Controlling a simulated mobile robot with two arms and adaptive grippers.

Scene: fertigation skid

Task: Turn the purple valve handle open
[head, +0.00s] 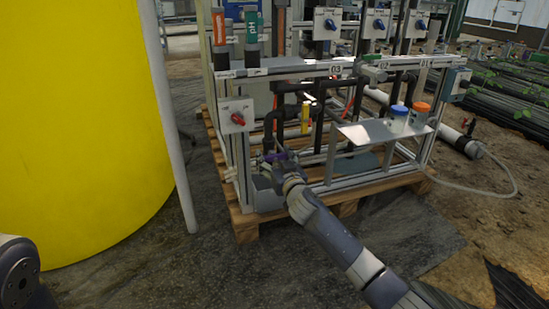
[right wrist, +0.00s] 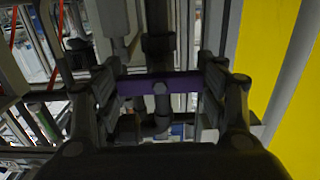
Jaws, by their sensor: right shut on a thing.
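The purple valve handle (right wrist: 182,85) is a flat bar with a bolt head at its middle, in front of dark pipework in the right wrist view. In the head view a small part of it (head: 279,156) shows low at the left front of the skid. My right gripper (right wrist: 160,85) is shut on the handle, with one finger at each end of the bar. In the head view the right gripper (head: 276,163) reaches in at the front of the skid frame and partly hides the handle. My left gripper is out of view.
The skid frame (head: 292,71) stands on a wooden pallet (head: 246,232). A red knob box (head: 237,117) sits above the handle. A metal shelf (head: 365,133) with blue-capped (head: 398,118) and orange-capped (head: 420,115) bottles is to the right. A yellow tank (head: 80,120) and white pole (head: 172,120) stand left.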

